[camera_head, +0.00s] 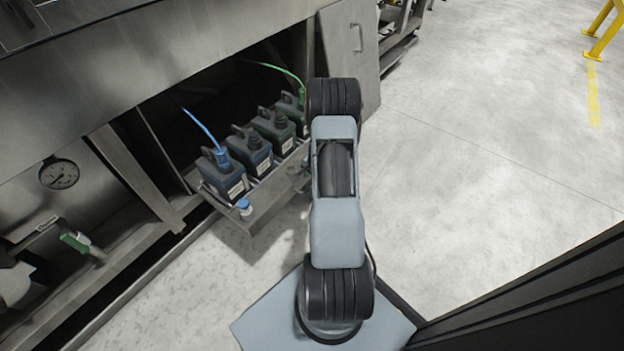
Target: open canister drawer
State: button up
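The canister drawer (262,197) is a metal tray that juts out of the dark opening under the washer. A row of several canisters stands upright in it. The nearest dark blue canister (222,177) has a light blue hose at its cap. Next to it are another blue canister (251,150) and a dark green canister (277,132). A further one at the far end is partly covered by my arm. My arm rises in front of the drawer's right end and hides part of it.
A steel door panel (350,55) with a handle stands beyond the opening. A blue cap (243,207) shows at the drawer's near corner. The concrete floor (480,190) at right is clear.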

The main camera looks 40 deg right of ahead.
notch_tip(320, 180, up, 9)
jog(key=s+p, duration=0.1)
jog(key=p, duration=0.1)
jog(key=shift+s+d+p, duration=0.15)
jog(key=shift+s+p, duration=0.2)
jog(key=shift+p, duration=0.05)
jog(key=shift+f, duration=0.1)
jog(key=w+a+r+n+p, duration=0.15)
jog(key=a+r+p, duration=0.35)
jog(key=r, duration=0.5)
jog(key=a+r+n+p, duration=0.3)
jog(key=a+r+p, duration=0.2)
jog(key=r, duration=0.6)
jog(key=a+r+n+p, duration=0.3)
jog(key=a+r+p, duration=0.2)
jog(key=r, duration=0.5)
jog(key=s+a+r+n+p, duration=0.2)
jog(key=s+a+r+p, duration=0.2)
jog(key=r, duration=0.4)
jog(key=s+a+r+n+t+p, duration=0.1)
jog(key=s+a+r+n+p, duration=0.2)
jog(key=r, duration=0.5)
jog(key=s+a+r+n+p, duration=0.3)
jog(key=s+a+r+p, duration=0.2)
jog(key=a+r+p, duration=0.2)
notch_tip(320, 180, up, 2)
jog(key=shift+a+r+p, duration=0.1)
jog(key=shift+a+p, duration=0.05)
jog(key=shift+p, duration=0.65)
jog(key=shift+n, duration=0.25)
